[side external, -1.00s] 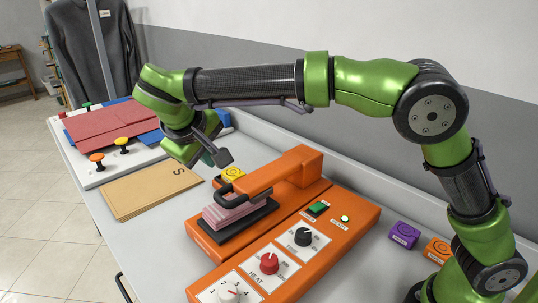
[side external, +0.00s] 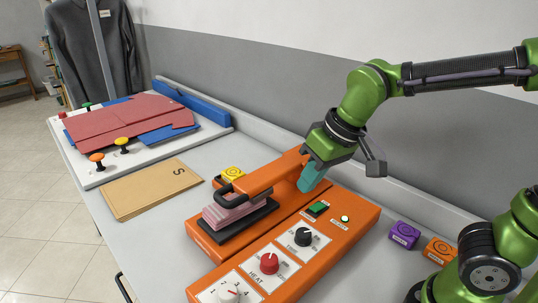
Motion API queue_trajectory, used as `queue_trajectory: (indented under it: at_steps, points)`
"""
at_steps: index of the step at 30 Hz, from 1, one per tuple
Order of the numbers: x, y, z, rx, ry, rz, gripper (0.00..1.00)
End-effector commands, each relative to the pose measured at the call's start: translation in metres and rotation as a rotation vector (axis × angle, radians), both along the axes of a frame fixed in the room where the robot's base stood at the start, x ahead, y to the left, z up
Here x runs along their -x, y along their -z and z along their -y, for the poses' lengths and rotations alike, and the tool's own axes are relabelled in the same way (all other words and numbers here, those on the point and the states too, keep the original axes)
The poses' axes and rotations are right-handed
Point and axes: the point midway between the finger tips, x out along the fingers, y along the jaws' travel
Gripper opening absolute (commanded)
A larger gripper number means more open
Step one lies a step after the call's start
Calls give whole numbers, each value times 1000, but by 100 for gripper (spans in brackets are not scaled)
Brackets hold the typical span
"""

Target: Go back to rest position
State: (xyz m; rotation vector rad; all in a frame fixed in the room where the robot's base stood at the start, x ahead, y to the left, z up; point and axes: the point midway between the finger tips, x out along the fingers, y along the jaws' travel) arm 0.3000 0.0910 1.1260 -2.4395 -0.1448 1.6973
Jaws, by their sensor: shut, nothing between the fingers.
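My gripper (side external: 343,176) is in the side external view, above the back right part of the orange press (side external: 345,222). Its fingers point down and are shut, with nothing held. A teal part (side external: 311,177) shows at its left, beside the press arm's hinge end; I cannot tell if it touches the press. The press arm (side external: 268,180) is lowered over a folded pink cloth (side external: 228,211) on a dark plate.
Purple (side external: 404,235) and orange (side external: 440,250) blocks lie right of the press. A tan folder marked S (side external: 150,190) and a white board with red and blue panels (side external: 100,178) lie left. A grey wall is behind.

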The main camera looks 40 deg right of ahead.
Motion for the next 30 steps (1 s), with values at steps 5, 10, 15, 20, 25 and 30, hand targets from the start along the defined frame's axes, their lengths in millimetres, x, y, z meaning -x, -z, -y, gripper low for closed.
queue_trajectory:
  at_steps: [5,10,15,20,25,30]
  points:
    - [45,3,31,-119,162,108,0]
    - [64,0,49,-147,255,178,0]
    - [64,-9,59,-146,291,217,0]
    - [64,-9,59,-145,290,215,0]
    - [64,-9,59,-145,289,214,0]
    - [64,-9,59,-145,288,214,0]
